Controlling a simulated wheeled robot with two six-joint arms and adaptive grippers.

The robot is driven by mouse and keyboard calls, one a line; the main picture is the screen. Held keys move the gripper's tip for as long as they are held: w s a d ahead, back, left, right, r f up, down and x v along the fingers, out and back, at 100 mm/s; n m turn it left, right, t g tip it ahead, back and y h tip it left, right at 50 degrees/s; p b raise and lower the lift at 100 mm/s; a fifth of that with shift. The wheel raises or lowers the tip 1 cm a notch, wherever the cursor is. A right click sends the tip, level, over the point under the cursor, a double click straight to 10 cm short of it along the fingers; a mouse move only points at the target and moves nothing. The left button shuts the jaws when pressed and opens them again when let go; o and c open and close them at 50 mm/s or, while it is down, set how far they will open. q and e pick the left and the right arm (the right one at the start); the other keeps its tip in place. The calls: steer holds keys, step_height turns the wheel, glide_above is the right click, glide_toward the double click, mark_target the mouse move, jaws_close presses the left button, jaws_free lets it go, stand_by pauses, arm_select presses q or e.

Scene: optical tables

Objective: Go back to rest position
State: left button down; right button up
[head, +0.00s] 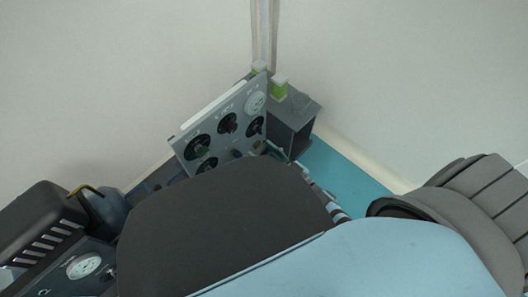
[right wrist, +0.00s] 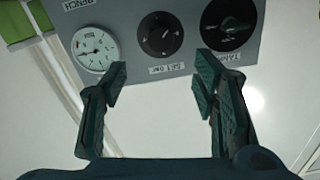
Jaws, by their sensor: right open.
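My right gripper (right wrist: 160,84) is open and empty in the right wrist view, its two dark teal fingers spread wide. The fingertips point at a grey control panel (right wrist: 195,53), overlapping its edge in this view. I cannot tell how far apart they are. In the head view my right gripper is mostly hidden behind my own dark arm part, close to the grey panel (head: 180,147). My left gripper is not in view.
The panel carries a white gauge (right wrist: 94,48) and black knobs (right wrist: 160,35). A dark box (head: 290,135) stands behind it, near green-topped posts (head: 279,88). Another gauge panel (head: 48,272) and a blue-grey vessel (head: 108,208) are at lower left. Pale walls close off the corner.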

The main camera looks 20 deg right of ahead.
stand_by(0.3)
steer(key=d+f+m+g+h, duration=0.1)
steer(key=d+f+g+h, duration=0.4)
steer(key=d+f+h, duration=0.3)
steer(key=s+d+f+g, duration=0.2)
steer(key=s+f+g, duration=0.3)
steer(key=s, duration=0.3)
steer(key=s+a+g, duration=0.3)
steer(key=s, duration=0.7)
arm_select(q)
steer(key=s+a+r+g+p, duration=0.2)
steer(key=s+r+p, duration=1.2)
steer(key=p, duration=1.5)
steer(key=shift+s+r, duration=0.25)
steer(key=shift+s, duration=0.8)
arm_select(e)
steer(key=s+d+r+g, duration=0.2)
steer(key=s+r, duration=1.1)
steer(key=s, duration=0.4)
steer(key=shift+d+r+m, duration=0.2)
steer(key=shift+r+m, duration=0.1)
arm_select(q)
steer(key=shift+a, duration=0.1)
